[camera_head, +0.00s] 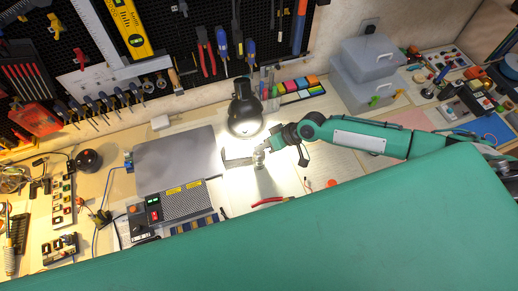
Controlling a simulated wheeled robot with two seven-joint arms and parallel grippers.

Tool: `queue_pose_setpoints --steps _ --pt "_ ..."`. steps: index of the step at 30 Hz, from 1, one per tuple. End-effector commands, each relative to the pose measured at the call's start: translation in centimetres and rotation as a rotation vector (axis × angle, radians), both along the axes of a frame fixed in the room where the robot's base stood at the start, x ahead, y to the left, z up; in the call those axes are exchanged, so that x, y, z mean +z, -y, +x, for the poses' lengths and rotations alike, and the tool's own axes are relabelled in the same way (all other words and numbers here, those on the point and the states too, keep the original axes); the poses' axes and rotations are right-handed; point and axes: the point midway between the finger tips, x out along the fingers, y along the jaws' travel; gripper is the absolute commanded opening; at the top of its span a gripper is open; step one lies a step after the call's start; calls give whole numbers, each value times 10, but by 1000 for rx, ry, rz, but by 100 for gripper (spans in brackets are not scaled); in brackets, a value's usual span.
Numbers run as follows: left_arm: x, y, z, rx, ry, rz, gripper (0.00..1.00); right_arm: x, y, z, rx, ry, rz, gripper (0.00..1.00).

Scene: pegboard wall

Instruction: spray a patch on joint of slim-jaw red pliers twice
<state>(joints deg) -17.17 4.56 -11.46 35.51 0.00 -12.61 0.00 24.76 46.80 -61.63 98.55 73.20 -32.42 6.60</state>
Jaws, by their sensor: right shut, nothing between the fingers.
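A red-handled tool (268,201), possibly the slim-jaw pliers, lies on the table below the lamp. Its lower side is cut off by a large green surface in the foreground, so its joint cannot be made out. My right gripper (264,149) is in the bright lamp light, above and apart from the red tool in the picture. It is shut and holds nothing. Other red-handled pliers (206,55) hang on the pegboard. I cannot clearly pick out a spray can. My left gripper is not in view.
A black lamp (243,112) stands close to the left of my right gripper. A grey mat (178,163) and a power-supply-like box (184,203) are to the left. Grey bins (364,72) stand at the back right. Bright table is free right of the gripper's shadow.

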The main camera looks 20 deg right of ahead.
Motion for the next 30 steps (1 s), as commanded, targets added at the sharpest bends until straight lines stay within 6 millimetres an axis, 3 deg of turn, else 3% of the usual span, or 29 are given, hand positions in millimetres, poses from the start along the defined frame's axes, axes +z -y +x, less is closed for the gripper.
queue_pose_setpoints --steps 17,30 --pt "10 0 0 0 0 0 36 13 0 0 0 0 0 0" --pt "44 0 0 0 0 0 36 55 0 0 -1 1 0 0"
